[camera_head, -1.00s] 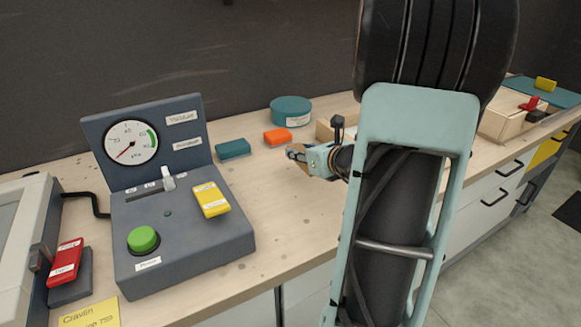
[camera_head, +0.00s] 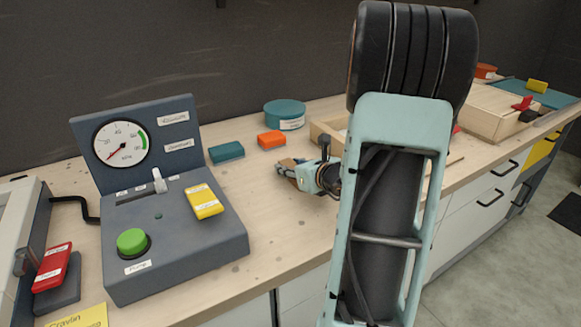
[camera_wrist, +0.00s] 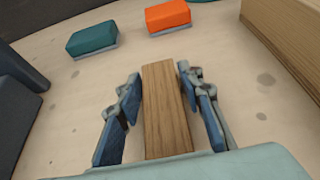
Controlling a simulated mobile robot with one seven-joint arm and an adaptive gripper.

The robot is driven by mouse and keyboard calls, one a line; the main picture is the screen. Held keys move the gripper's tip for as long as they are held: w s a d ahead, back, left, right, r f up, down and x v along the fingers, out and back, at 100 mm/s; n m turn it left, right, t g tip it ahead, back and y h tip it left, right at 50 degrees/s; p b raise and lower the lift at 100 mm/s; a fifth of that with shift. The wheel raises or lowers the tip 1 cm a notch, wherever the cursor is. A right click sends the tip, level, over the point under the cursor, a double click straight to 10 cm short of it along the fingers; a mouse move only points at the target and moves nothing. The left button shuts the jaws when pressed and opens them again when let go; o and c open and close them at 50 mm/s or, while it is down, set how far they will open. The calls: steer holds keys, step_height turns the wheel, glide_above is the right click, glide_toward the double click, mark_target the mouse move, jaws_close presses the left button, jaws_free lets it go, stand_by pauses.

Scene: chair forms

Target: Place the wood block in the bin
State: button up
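The wood block (camera_wrist: 165,110) is a brown grained bar that lies lengthwise between my fingers in the wrist view. My gripper (camera_wrist: 158,75) is open around it, with a blue-padded finger on each side and narrow gaps visible near the fingertips. In the head view my gripper (camera_head: 289,172) is low over the workbench, and the block there is mostly hidden by the fingers. A light wooden open box (camera_head: 322,130), which looks like the bin, stands just behind and right of the gripper, partly hidden by my arm. Its wall also shows in the wrist view (camera_wrist: 285,45).
A teal block (camera_head: 226,152), an orange block (camera_head: 271,140) and a round teal container (camera_head: 285,114) stand behind the gripper. A grey gauge console (camera_head: 170,240) stands to the left. The bench (camera_head: 265,215) is bare between console and gripper.

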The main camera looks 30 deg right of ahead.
steer(key=shift+o, duration=0.9)
